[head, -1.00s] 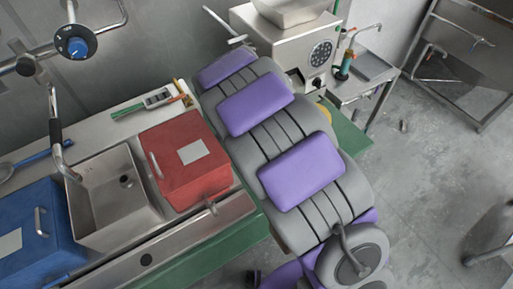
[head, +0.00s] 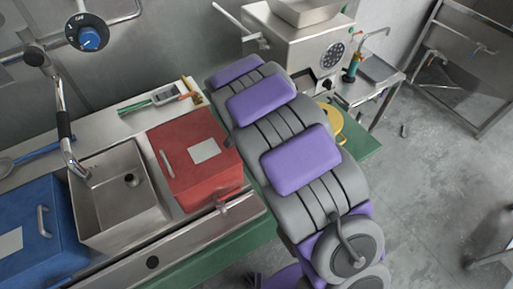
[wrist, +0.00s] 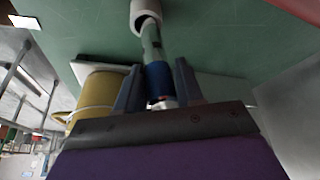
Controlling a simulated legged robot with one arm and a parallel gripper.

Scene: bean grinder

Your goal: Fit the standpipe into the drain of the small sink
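The small metal sink (head: 370,84) stands at the upper right in the head view; its drain cannot be made out. In the wrist view, a tube with a blue band (wrist: 156,76) and a pale ring at its far end lies between the fingers of my gripper (wrist: 158,82); it may be the standpipe. The fingers stand on both sides of the blue band. I cannot tell whether they press on it. In the head view my arm hides my gripper.
A steel grinder (head: 300,48) stands left of the small sink. A yellow container (wrist: 97,92) is left of my gripper. The red box (head: 190,165), blue box (head: 38,232) and large sink (head: 120,200) fill the left counter. Open floor (head: 430,190) lies right.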

